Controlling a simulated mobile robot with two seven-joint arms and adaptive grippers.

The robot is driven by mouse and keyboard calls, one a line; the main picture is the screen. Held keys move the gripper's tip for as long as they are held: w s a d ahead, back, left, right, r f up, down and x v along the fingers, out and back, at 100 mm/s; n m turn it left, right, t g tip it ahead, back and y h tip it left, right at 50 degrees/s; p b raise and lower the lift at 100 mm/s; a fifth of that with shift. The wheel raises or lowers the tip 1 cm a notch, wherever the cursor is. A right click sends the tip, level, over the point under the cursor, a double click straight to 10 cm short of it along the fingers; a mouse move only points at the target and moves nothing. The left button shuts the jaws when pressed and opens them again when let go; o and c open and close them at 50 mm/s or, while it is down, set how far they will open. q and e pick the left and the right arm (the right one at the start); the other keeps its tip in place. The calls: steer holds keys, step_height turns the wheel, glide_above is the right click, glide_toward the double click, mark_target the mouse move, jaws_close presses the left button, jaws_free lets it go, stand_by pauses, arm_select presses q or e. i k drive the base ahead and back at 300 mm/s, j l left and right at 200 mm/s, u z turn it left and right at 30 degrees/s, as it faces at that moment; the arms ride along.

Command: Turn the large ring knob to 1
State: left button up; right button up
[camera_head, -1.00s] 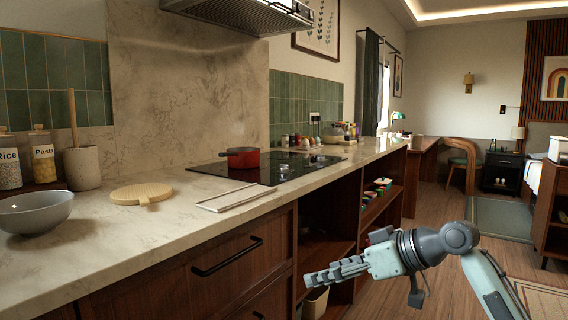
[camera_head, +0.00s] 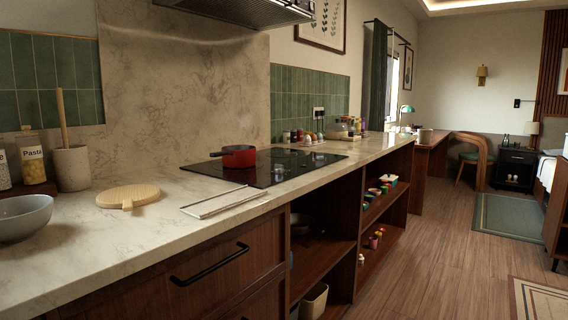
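The black cooktop (camera_head: 262,171) is set into the marble counter in the middle of the view. Small light marks show on its right part, but I cannot make out a large ring knob or a number 1 at this distance. A red pot (camera_head: 238,156) stands on the left rear part of the cooktop. Neither of my grippers is in view.
A light rectangular frame (camera_head: 222,202) lies on the counter in front of the cooktop, with a round wooden board (camera_head: 128,196) to its left. A grey bowl (camera_head: 22,218) sits far left.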

mark_target(279, 169)
steer(key=i+l, duration=0.15)
steer(key=l, duration=0.3)
steer(key=i+l+u, duration=0.15)
steer(key=l, duration=0.3)
steer(key=i+l, duration=0.2)
steer(key=l, duration=0.25)
steer(key=i+l+u, duration=0.15)
steer(key=l, duration=0.35)
steer(key=i+l, duration=0.1)
steer(key=l, duration=0.35)
steer(key=i+l+u, duration=0.15)
steer(key=l, duration=0.85)
steer(key=i+u, duration=0.05)
steer(key=i, duration=0.05)
